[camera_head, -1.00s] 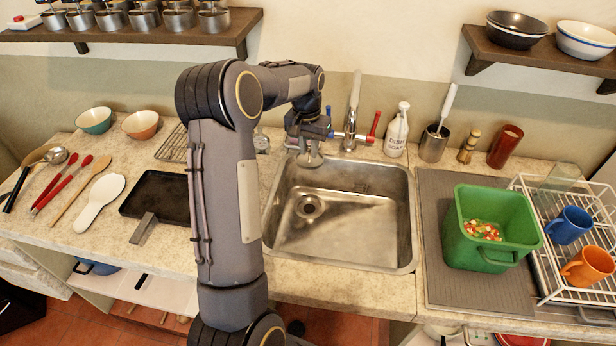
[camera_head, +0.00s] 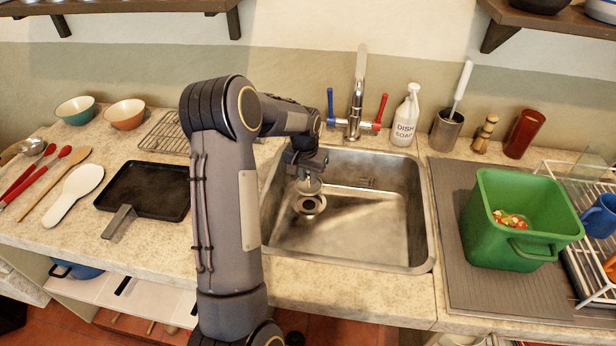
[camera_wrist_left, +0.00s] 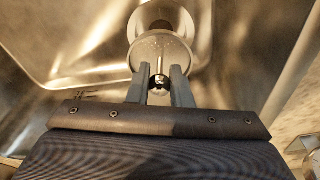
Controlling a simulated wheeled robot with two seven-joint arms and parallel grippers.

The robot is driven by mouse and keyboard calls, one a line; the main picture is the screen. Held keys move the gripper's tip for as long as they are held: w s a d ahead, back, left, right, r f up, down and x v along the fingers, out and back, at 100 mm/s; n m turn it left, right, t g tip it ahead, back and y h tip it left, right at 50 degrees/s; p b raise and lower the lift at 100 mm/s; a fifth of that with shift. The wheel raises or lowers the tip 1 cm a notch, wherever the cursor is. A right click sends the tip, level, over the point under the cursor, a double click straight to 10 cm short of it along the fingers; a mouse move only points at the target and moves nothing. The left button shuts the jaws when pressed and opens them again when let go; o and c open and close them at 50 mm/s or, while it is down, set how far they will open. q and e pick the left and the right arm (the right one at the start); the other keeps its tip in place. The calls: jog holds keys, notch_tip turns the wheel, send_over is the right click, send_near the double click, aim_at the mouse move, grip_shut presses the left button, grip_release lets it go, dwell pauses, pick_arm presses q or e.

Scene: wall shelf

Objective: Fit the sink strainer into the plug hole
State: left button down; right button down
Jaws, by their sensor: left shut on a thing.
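The sink strainer (camera_head: 309,186) is a small round metal disc with a knob. My left gripper (camera_head: 305,172) is shut on its knob and holds it inside the sink, just above and behind the plug hole (camera_head: 311,206). In the left wrist view the strainer (camera_wrist_left: 160,50) hangs from the two fingers (camera_wrist_left: 159,84), and its disc overlaps part of the plug hole (camera_wrist_left: 168,14). The strainer looks apart from the hole, but the exact height is hard to tell. My right gripper is out of view.
The steel sink (camera_head: 375,225) is otherwise empty. The tap (camera_head: 356,100) with blue and red handles stands behind it. A soap bottle (camera_head: 405,118) stands behind right, a green bin (camera_head: 515,220) to the right, and a black tray (camera_head: 145,190) to the left.

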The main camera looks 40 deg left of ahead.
aim_at(308, 186)
pick_arm(q)
jog(key=shift+f+b, duration=2.2)
jog(key=shift+f, duration=0.75)
jog(key=shift+f+b, duration=0.95)
jog(key=shift+f, duration=0.25)
jog(key=c, duration=1.2)
grip_release()
jog(key=shift+c, duration=0.2)
jog(key=shift+r, duration=0.15)
jog(key=r, duration=0.5)
jog(key=s+r, duration=0.1)
jog(key=r, duration=0.1)
jog(key=shift+d+r, duration=0.15)
jog(key=shift+r, duration=0.15)
